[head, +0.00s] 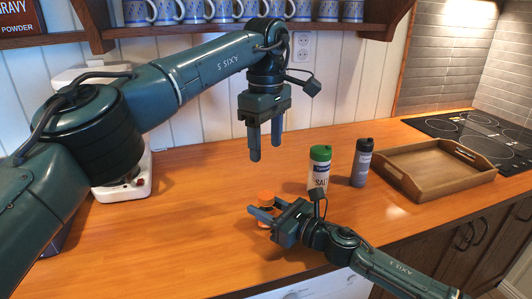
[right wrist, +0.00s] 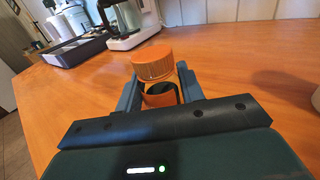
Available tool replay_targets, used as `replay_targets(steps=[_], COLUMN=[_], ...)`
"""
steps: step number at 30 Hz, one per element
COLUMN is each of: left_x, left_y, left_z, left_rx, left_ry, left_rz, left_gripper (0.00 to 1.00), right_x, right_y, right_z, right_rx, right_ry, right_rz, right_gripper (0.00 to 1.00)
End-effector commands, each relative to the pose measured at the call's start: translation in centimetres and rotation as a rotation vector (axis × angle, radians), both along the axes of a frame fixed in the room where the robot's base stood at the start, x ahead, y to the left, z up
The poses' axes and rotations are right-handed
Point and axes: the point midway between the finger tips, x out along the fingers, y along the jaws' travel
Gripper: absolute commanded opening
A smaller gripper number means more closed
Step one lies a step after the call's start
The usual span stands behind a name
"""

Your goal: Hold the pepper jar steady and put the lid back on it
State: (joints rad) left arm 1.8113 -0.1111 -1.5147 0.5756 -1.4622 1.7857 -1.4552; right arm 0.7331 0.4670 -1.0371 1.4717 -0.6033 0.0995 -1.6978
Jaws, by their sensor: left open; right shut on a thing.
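The pepper jar (right wrist: 160,97) is a small orange container with a dark band, standing on the wooden counter. My right gripper (head: 262,211) is shut on it, one finger on each side, as the right wrist view also shows. An orange ridged lid (right wrist: 153,62) is at the jar's top; it also shows in the head view (head: 266,195). I cannot tell whether it is seated. My left gripper (head: 265,146) is open and empty, fingers pointing down, above the counter and higher than the lid. The jar's lower part is mostly hidden by my right gripper.
A green-lidded salt jar (head: 319,174) and a dark bottle (head: 361,165) stand to the right of the pepper jar. A wooden tray (head: 410,184) lies further right, before the hob (head: 470,130). Mugs (head: 196,12) line a shelf above.

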Motion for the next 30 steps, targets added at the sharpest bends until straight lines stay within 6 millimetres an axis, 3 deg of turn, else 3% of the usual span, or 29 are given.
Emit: replay_targets(steps=[7, 8, 17, 25, 30], left_x=[0.0, 0.0, 0.0, 0.0, 0.0], left_y=[0.0, 0.0, 0.0, 0.0, 0.0], left_z=[0.1, 0.1, 0.0, 0.0, -0.2], left_rx=[0.000, 0.000, 0.000, 0.000, 0.000], left_ry=[0.000, 0.000, 0.000, 0.000, 0.000], left_rz=[0.000, 0.000, 0.001, 0.001, 0.001], left_gripper=[0.58, 0.58, 0.58, 0.58, 0.58], right_x=[0.0, 0.0, 0.0, -0.1, -1.3], right_y=[0.0, 0.0, 0.0, -0.2, -1.7], right_z=[0.0, 0.0, 0.0, 0.0, -0.2], right_rx=[-0.001, 0.000, 0.000, 0.000, -0.002], right_ry=[0.001, 0.000, 0.000, 0.000, 0.001], right_rz=[0.000, 0.000, 0.000, 0.000, -0.001], right_gripper=[0.00, 0.39, 0.63, 0.64, 0.64])
